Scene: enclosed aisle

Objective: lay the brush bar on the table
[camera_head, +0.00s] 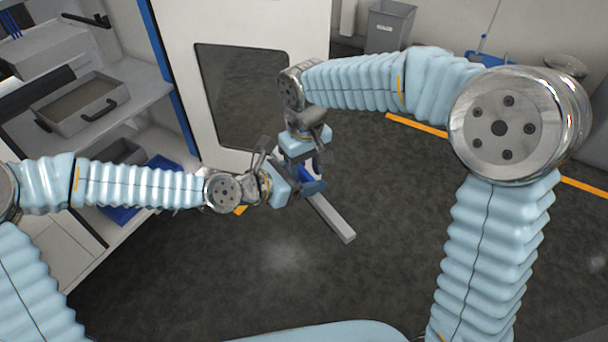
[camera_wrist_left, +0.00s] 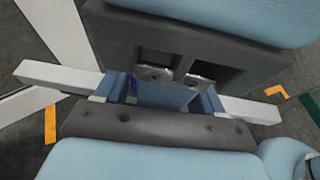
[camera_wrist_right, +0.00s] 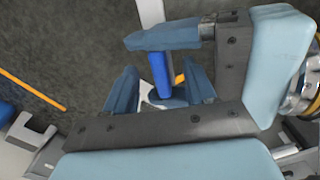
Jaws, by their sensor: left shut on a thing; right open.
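The brush bar (camera_head: 332,216) is a long pale grey bar with a blue middle part. It hangs in the air over the floor, tilted. My left gripper (camera_head: 303,186) is shut on its middle. In the left wrist view the bar's pale end (camera_wrist_left: 58,77) sticks out on one side and its other end on the opposite side; the middle is mostly hidden by fingers. My right gripper (camera_head: 314,170) comes down from above, close against the left one. In the right wrist view its fingers are open, with the bar's blue part (camera_wrist_right: 161,74) between them. No table is visible.
A white cabinet with a dark window (camera_head: 240,95) stands just behind the grippers. Shelves with a grey drawer (camera_head: 80,104) and blue bins are at the left. A grey waste bin (camera_head: 388,27) stands at the back. Dark floor is clear in front and to the right.

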